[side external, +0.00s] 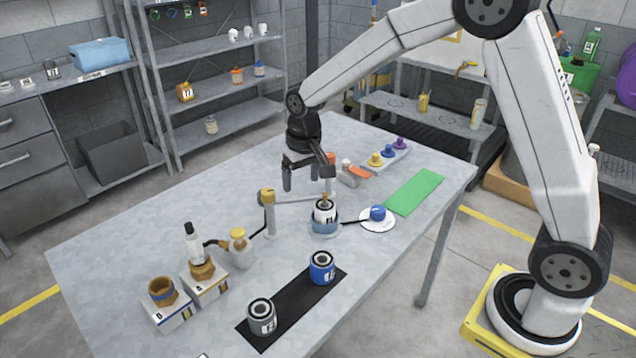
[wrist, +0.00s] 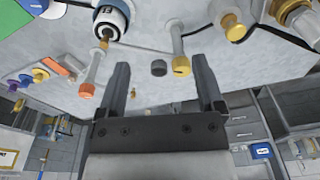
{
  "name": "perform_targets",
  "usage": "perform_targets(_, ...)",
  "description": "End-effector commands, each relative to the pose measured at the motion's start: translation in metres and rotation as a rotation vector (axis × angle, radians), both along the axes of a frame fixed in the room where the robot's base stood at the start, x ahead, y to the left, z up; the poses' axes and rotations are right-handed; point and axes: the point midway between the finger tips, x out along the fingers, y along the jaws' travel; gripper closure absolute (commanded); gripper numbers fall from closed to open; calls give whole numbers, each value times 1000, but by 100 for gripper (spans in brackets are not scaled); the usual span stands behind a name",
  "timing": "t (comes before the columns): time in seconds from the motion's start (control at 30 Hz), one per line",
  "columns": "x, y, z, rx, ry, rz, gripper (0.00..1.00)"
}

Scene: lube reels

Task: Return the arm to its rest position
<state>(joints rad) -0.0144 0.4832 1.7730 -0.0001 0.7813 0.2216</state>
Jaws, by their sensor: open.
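My gripper (side external: 307,180) is open and empty, held above the far middle of the table (side external: 120,235). In the wrist view its two fingers (wrist: 165,90) are spread with nothing between them. Below and in front of it, in the side view, a white-labelled reel or can (side external: 325,212) sits in a blue holder, with a jointed post (side external: 268,215) to its left. The can also shows at the top of the wrist view (wrist: 112,18). My arm bends up and over from its base at the right.
A black mat (side external: 290,308) carries a grey can (side external: 262,317) and a blue can (side external: 321,268). Brown-topped fittings (side external: 163,291) stand front left. A green mat (side external: 414,192), a blue knob (side external: 377,212) and a tray of coloured knobs (side external: 385,160) lie to the right. Shelves (side external: 215,85) stand behind.

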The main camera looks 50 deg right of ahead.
Motion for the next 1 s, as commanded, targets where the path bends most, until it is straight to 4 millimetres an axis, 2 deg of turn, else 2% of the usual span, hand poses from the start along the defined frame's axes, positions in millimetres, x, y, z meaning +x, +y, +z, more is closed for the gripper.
perform_targets(0.03, -12, -1, 1, -2, -7, 13, 14)
perform_targets(0.27, -63, -3, -2, -10, -45, 70, 14)
perform_targets(0.7, -164, -6, -16, -29, -109, 175, 14)
perform_targets(0.83, -183, -7, -20, -34, -122, 193, 14)
perform_targets(1.0, -193, -7, -23, -36, -128, 204, 14)
